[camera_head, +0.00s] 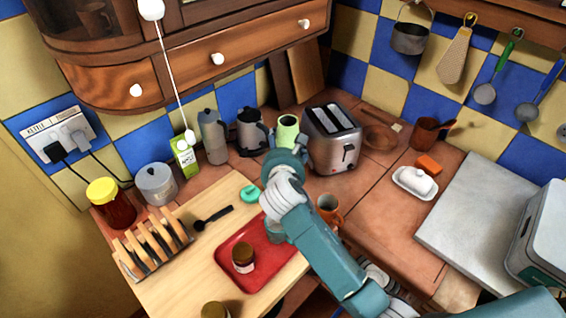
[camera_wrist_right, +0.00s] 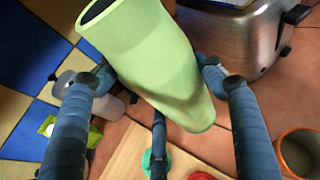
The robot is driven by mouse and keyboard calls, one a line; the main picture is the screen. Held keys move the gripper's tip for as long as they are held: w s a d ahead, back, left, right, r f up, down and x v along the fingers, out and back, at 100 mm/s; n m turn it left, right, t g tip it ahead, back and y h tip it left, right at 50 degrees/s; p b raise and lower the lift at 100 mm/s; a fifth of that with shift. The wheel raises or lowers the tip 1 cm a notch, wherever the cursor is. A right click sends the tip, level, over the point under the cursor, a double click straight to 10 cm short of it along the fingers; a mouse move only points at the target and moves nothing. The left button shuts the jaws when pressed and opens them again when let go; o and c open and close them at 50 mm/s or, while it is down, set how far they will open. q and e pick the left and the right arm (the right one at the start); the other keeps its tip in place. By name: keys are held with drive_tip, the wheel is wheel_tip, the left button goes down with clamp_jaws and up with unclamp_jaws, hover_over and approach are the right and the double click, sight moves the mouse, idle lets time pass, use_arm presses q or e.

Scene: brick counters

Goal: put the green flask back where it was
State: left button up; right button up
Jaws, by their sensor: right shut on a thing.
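The green flask (camera_head: 287,131) is a pale green cylinder with a dark opening at its top. It stands out just left of the toaster in the head view, and it fills the upper middle of the right wrist view (camera_wrist_right: 155,60). My right gripper (camera_head: 285,153) is shut on the flask, with blue fingers on both sides of it in the wrist view. The gripper hides the flask's lower part in the head view. I cannot tell whether its base touches the counter. My left gripper is not in view.
The toaster (camera_head: 333,139) is close on the right of the flask; a dark kettle (camera_head: 251,132) and a grey pot (camera_head: 213,137) are on its left. An orange mug (camera_head: 328,208) and a red tray (camera_head: 257,248) lie nearer. Tiled counter right of the toaster is partly clear.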

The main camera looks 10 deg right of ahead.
drive_tip(key=shift+f, duration=3.2)
drive_tip(key=o, duration=1.6)
drive_tip(key=shift+f, duration=0.2)
drive_tip(key=shift+r, duration=0.15)
drive_tip(key=b+v, duration=0.1)
drive_tip(key=v, duration=1.1)
drive_tip(key=shift+s, duration=0.1)
